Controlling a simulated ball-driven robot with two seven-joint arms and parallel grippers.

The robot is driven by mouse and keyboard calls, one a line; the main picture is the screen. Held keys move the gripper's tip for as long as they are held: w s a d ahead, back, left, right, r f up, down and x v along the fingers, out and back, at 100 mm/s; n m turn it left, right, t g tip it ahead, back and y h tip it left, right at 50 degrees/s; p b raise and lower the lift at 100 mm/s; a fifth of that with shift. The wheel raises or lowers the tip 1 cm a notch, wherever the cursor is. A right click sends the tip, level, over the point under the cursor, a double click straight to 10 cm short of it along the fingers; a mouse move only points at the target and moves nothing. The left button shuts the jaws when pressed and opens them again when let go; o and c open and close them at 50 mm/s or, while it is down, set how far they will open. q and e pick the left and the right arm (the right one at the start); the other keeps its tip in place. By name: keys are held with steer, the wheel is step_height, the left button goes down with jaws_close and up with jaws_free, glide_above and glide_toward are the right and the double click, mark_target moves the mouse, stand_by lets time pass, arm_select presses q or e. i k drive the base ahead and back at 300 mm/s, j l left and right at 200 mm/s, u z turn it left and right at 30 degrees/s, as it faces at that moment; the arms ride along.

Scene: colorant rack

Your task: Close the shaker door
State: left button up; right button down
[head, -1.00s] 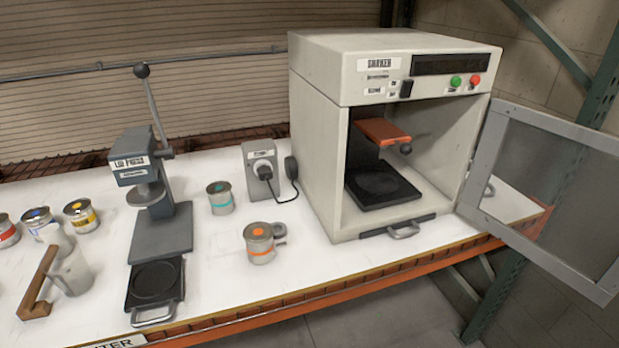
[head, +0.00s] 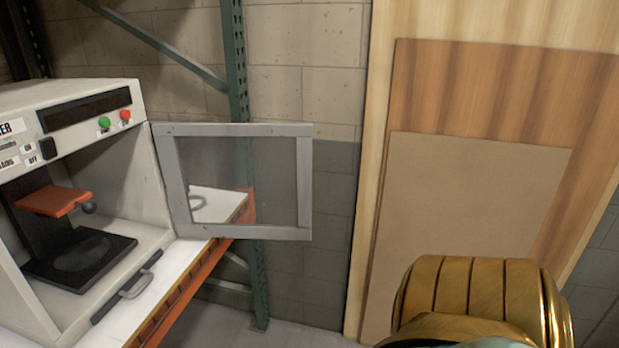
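The shaker (head: 150,205) stands at the left of the head view, cut off by the picture's left edge. Its door (head: 308,180), a grey frame around a see-through pane, is swung wide open to the right and hangs out past the end of the bench. Inside the shaker are a black round-marked plate (head: 85,252) and an orange clamp (head: 52,200) above it; no can is on the plate. A handle (head: 137,285) shows at the front bottom edge of the shaker. Neither of my grippers is in view.
The white bench top (head: 178,262) has an orange front beam (head: 200,272). A green rack post (head: 238,80) stands behind the door. Wooden boards (head: 470,215) lean on the wall at the right. Floor shows between bench and boards. A gold part of mine is at the lower right.

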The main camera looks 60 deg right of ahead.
mark_target(164, 134)
steer(key=l+z, duration=0.1)
steer(key=l, duration=0.75)
steer(key=k+l+z, duration=0.1)
steer(key=l, duration=0.7)
